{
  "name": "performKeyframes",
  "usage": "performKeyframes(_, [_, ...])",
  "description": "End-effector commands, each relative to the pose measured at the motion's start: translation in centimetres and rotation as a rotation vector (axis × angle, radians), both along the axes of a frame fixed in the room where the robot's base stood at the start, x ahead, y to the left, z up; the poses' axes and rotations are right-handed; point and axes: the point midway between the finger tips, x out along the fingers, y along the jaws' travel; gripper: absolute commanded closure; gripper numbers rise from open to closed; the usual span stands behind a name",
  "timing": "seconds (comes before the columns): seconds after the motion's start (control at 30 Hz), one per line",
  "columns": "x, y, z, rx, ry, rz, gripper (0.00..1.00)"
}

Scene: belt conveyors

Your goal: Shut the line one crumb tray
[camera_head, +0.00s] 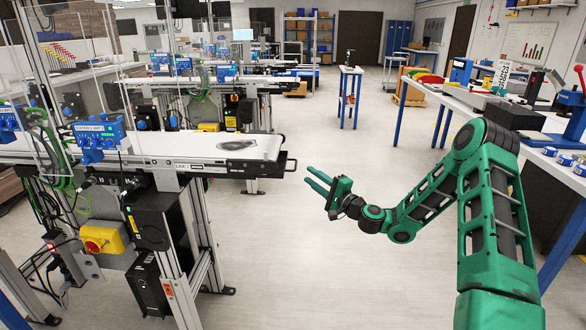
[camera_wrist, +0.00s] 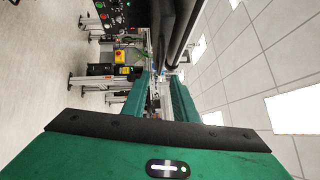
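The line one conveyor (camera_head: 190,150), with a "LINE 1" label on its side, stands at the left in the head view. A dark crumb tray (camera_head: 262,166) sits under its near belt end, with a black handle (camera_head: 291,165) sticking out to the right. The tray looks partly out; how far is hard to tell. My gripper (camera_head: 317,179) is open and empty, a short way right of the handle and apart from it. In the wrist view, my gripper (camera_wrist: 160,92) shows a gap between its fingers; large dark bars (camera_wrist: 172,30) lie beyond, not clearly identifiable.
More conveyors (camera_head: 215,85) stand behind line one. A yellow box with a red switch (camera_head: 100,240) hangs under line one. A small table (camera_head: 350,80) stands farther back, and a workbench (camera_head: 455,95) runs along the right. The floor between is clear.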

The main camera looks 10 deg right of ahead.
Motion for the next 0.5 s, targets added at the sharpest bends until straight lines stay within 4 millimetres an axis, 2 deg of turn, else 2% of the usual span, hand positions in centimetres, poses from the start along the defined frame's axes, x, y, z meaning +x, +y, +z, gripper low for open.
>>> performKeyframes(0.3, [4.9,2.7,0.9,-0.004,-0.005,0.004,0.74])
performKeyframes(0.5, [7.3,3.8,1.1,-0.005,-0.003,0.003,0.74])
